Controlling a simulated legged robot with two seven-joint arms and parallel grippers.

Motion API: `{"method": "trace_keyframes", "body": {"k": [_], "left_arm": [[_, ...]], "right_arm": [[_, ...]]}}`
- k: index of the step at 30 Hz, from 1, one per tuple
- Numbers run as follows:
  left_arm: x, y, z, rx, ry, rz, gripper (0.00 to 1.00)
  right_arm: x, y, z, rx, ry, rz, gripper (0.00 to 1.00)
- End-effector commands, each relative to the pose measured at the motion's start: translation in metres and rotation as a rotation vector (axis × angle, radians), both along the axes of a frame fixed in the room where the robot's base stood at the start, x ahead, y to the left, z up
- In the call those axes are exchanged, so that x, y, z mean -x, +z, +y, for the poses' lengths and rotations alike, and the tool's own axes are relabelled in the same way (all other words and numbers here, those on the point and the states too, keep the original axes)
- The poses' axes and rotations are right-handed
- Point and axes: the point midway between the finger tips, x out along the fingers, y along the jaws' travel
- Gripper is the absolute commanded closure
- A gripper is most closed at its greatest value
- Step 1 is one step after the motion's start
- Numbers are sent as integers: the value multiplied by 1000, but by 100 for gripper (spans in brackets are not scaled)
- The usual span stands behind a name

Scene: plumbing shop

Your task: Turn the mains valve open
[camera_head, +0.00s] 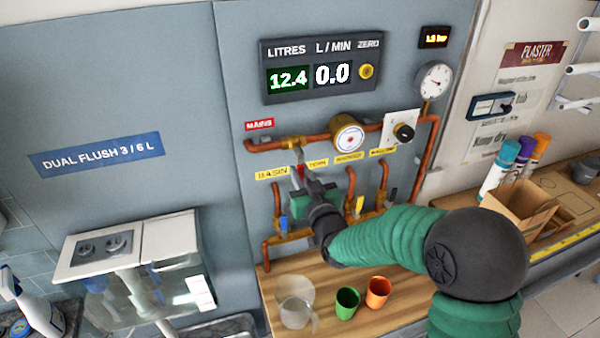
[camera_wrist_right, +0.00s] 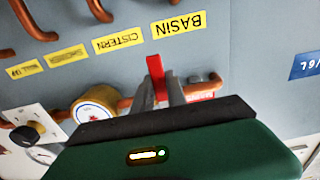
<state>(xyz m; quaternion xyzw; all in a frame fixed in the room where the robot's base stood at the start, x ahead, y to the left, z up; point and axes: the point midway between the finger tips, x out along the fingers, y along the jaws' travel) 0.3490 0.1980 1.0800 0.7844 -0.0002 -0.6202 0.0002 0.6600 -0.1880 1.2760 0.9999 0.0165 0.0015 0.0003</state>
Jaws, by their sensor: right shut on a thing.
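The mains valve (camera_head: 293,144) sits on the upper horizontal copper pipe, just below the red MAINS label (camera_head: 259,125). Its red lever (camera_head: 300,171) points down from the pipe, crosswise to it. My right gripper (camera_head: 298,170) is shut on this lever. In the right wrist view, which is upside down, the red lever (camera_wrist_right: 154,72) stands between the two grey fingers (camera_wrist_right: 164,88). The fingers and the green gripper body hide part of the valve. My left gripper is in neither view.
A display (camera_head: 318,72) reads 12.4 litres and 0.0 L/min. A round brass meter (camera_head: 348,136) and a black knob (camera_head: 403,132) lie to the right. Below stand a clear jug (camera_head: 296,302), a green cup (camera_head: 347,302) and an orange cup (camera_head: 378,292).

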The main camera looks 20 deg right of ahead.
Motion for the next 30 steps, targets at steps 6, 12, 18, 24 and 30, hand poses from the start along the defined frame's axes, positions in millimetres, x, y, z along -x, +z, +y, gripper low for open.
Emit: {"method": "trace_keyframes", "body": {"k": [6, 12, 18, 24, 30], "left_arm": [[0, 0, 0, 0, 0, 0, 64], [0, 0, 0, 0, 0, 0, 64], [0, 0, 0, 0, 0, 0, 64], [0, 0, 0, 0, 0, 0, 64], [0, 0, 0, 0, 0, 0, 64]], "right_arm": [[-1, -1, 1, 0, 2, 2, 100], [-1, -1, 1, 0, 2, 3, 100], [-1, -2, 1, 0, 2, 4, 100], [-1, -2, 1, 0, 1, 5, 100], [-1, -2, 1, 0, 1, 5, 100]]}}
